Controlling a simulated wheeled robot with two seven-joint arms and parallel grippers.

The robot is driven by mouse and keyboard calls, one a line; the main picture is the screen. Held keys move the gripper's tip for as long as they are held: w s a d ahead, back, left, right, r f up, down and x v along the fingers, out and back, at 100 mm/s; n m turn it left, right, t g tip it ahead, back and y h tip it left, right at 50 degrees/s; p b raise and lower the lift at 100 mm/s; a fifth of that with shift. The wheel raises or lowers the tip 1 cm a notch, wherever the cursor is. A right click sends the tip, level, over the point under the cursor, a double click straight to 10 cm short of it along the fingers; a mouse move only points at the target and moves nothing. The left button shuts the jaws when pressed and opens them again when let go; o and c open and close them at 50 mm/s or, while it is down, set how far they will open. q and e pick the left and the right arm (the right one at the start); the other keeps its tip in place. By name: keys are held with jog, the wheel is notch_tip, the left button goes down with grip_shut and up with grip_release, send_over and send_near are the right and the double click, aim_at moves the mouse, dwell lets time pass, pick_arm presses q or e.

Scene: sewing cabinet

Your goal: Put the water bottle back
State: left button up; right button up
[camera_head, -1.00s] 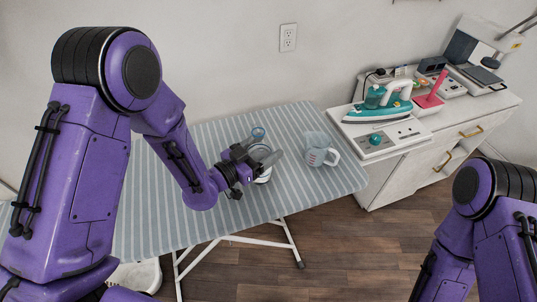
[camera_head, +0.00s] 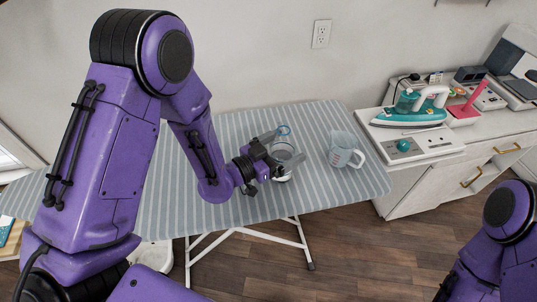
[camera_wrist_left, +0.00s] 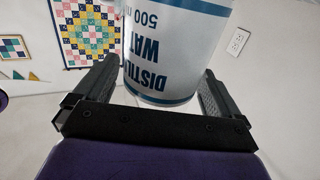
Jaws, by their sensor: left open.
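The water bottle (camera_head: 284,156), clear with a white-and-blue label and a blue cap, stands upright on the striped ironing board (camera_head: 235,207). My left gripper (camera_head: 287,150) is open, with one finger on each side of the bottle. In the left wrist view, the bottle (camera_wrist_left: 172,50) fills the space between the two fingers of the left gripper (camera_wrist_left: 160,78), its "distilled water" label upside down. A narrow gap shows beside the right finger; contact at the left one is unclear. Only part of my right arm shows; its gripper is outside the view.
A clear measuring jug (camera_head: 344,150) stands on the board right of the bottle. A white cabinet (camera_head: 430,178) beyond holds a teal iron (camera_head: 410,112) and other items. The board's left part is largely hidden behind my left arm.

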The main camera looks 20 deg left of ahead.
aim_at(272, 155)
pick_arm(q)
jog(key=b+v, duration=0.2)
jog(key=v, duration=0.5)
jog(key=shift+a+f, duration=0.1)
jog(key=shift+f, duration=0.1)
jog(key=shift+p+v, duration=1)
jog(key=shift+v, duration=0.85)
pick_arm(e)
jog(key=shift+f, duration=0.4)
